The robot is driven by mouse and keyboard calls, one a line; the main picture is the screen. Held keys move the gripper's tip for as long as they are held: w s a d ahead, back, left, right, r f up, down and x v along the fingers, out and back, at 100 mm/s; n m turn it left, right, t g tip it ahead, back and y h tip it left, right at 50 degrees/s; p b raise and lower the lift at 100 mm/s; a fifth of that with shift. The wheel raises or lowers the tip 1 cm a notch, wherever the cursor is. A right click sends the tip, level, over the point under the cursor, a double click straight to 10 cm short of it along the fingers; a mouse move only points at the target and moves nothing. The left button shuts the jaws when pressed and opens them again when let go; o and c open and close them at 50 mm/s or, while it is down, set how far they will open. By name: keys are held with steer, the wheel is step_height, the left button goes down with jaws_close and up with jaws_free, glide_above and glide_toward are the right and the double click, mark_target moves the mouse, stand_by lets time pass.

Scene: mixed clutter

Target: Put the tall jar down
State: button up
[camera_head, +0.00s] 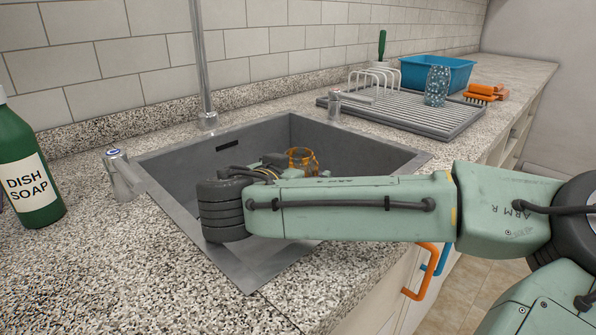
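My arm reaches in from the right across the sink's front edge, with its wrist over the sink (170,165). My gripper (277,161) shows only in part behind the forearm, and its fingertips are not clear. An amber, see-through, jar-like object (303,158) is right beside the gripper, over or in the sink. Its lower part is hidden by my arm, so I cannot tell its height or whether the gripper holds it. A blue speckled glass-like vessel (436,86) stands upright on the grey drying rack (440,127), apart from the gripper.
A green dish soap bottle (28,170) stands at the left. The tall faucet (201,70) rises behind the sink, with a tap handle (122,175) at its left. A blue basin (455,73), a white plate holder (372,80) and orange brushes (485,94) are at the back right. The front counter is clear.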

steer(key=b+v, duration=0.1)
steer(key=v, duration=0.6)
steer(key=shift+s, duration=0.25)
steer(key=shift+a+r, duration=0.1)
steer(key=shift+r, duration=0.05)
